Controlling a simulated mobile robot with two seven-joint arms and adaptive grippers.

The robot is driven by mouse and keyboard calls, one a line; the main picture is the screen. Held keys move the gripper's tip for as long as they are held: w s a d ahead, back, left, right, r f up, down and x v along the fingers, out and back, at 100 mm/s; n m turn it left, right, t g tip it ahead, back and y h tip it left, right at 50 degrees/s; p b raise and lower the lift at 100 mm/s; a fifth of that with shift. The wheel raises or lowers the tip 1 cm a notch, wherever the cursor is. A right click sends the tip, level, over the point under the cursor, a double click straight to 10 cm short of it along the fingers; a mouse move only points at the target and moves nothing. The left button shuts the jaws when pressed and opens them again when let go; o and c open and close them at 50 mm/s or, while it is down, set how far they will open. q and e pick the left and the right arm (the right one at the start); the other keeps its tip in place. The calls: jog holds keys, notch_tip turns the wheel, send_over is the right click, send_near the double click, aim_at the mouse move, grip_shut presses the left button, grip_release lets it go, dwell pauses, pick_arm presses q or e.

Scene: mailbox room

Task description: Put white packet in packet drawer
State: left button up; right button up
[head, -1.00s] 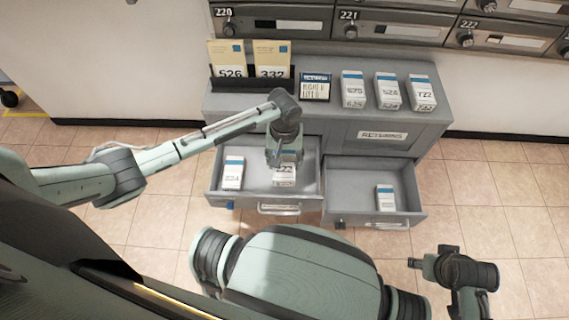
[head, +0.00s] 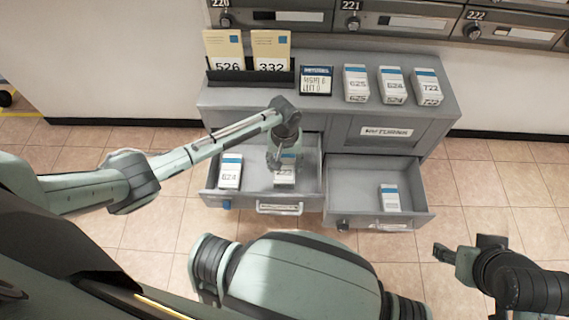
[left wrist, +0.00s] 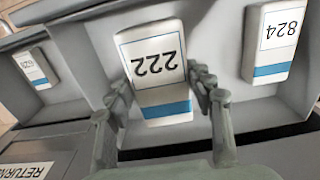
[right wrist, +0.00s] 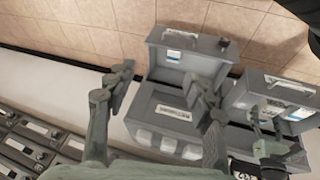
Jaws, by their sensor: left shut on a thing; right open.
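A white packet with a blue band, marked 222, (left wrist: 155,55) is between the fingers of my left gripper (left wrist: 162,86), which is shut on it. In the head view this packet (head: 285,177) is in the open left drawer (head: 256,192), partly hidden by my left gripper (head: 276,161) above it. Whether it touches the drawer floor is unclear. Another white packet (head: 230,172) stands at the left of the same drawer. A third packet (head: 389,198) is in the open right drawer (head: 350,185). My right gripper (right wrist: 160,90) is open and empty, away from the cabinet.
The grey cabinet (head: 225,97) carries several white packets, a small sign (head: 316,80) and yellow envelopes (head: 223,52) in a black holder. A closed front labelled RETURNS (head: 388,132) is above the right drawer. Wall mailboxes (head: 400,22) stand behind. Tiled floor is clear at right.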

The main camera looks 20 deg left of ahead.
pick_arm(q)
jog(key=shift+w+f+b, duration=0.2)
jog(key=shift+f+b, duration=0.3)
jog(key=shift+f, duration=0.5)
pick_arm(e)
jog(key=w+a+r+t+y, duration=0.1)
jog(key=w+a+r+t, duration=0.1)
jog(key=w+a, duration=0.3)
jog(key=shift+w+r+n+t+y, duration=0.3)
jog(key=shift+w+n+t+y, duration=0.15)
jog(key=shift+t, duration=0.25)
pick_arm(q)
jog(key=o, duration=1.3)
jog(key=shift+r, duration=0.1)
notch_tip(320, 180, up, 12)
jog(key=shift+f, duration=0.1)
jog(key=shift+a, duration=0.1)
